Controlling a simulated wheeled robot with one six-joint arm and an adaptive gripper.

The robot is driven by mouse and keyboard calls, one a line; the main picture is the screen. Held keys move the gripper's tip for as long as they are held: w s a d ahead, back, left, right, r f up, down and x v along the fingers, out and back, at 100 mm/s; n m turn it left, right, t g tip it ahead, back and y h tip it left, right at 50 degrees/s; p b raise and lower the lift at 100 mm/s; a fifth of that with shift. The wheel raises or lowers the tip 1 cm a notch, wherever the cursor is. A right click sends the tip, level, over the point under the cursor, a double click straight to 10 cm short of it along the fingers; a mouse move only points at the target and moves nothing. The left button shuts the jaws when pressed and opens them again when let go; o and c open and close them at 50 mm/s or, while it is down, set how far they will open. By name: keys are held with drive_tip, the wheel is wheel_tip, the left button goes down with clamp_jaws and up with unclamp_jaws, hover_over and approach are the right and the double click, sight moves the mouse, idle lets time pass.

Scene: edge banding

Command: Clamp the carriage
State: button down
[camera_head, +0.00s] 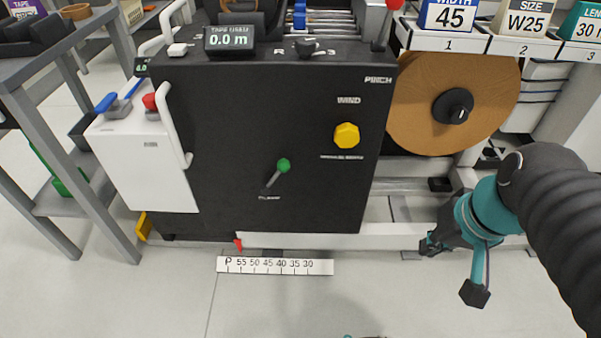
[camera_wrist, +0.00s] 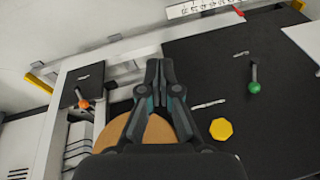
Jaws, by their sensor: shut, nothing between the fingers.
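A lever with a green knob (camera_head: 283,165) sits low on the black machine panel (camera_head: 220,120). Its stem tilts up and right, and the small label under it is too blurred to read surely. It also shows in the wrist view (camera_wrist: 254,87). A red pointer (camera_head: 238,244) stands at the left of a white number scale (camera_head: 275,265) below the panel. Which part is the carriage I cannot tell. My gripper (camera_head: 430,246) is shut and empty, right of the panel and apart from the lever. Its closed fingers show in the wrist view (camera_wrist: 155,68).
A yellow knob (camera_head: 346,136) sits above and right of the green lever. A large brown tape roll (camera_head: 425,110) is at the panel's right. An orange-knobbed lever (camera_wrist: 84,103) shows in the wrist view. A grey shelf (camera_head: 45,100) stands left. The floor in front is clear.

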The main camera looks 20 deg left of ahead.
drive_tip(key=w+a+f+n+g+y+b, duration=0.1)
drive_tip(key=w+a+f+g+y, duration=0.25)
drive_tip(key=a+y, duration=0.2)
drive_tip(key=w+a+f+g+y+b, duration=0.25)
drive_tip(key=w+a+g+y, duration=0.2)
drive_tip(key=a, duration=0.25)
drive_tip(key=w+a+f+m+t+y+b, duration=0.1)
drive_tip(key=w+f+t+y, duration=0.3)
drive_tip(key=w, duration=0.9)
wheel_tip(320, 180, down, 4)
drive_tip(key=y, duration=0.4)
drive_tip(key=shift+w+r+m+t, duration=0.25)
drive_tip(key=shift+w+m+t, duration=0.05)
drive_tip(key=shift+w, duration=0.05)
drive_tip(key=shift+a, duration=0.1)
approach(275, 177)
drive_tip(key=a+r, duration=0.3)
drive_tip(key=r, duration=0.1)
drive_tip(key=shift+w+a+r, duration=0.15)
drive_tip(key=shift+w+a, duration=0.1)
drive_tip(key=shift+w, duration=0.1)
drive_tip(key=shift+r, duration=0.15)
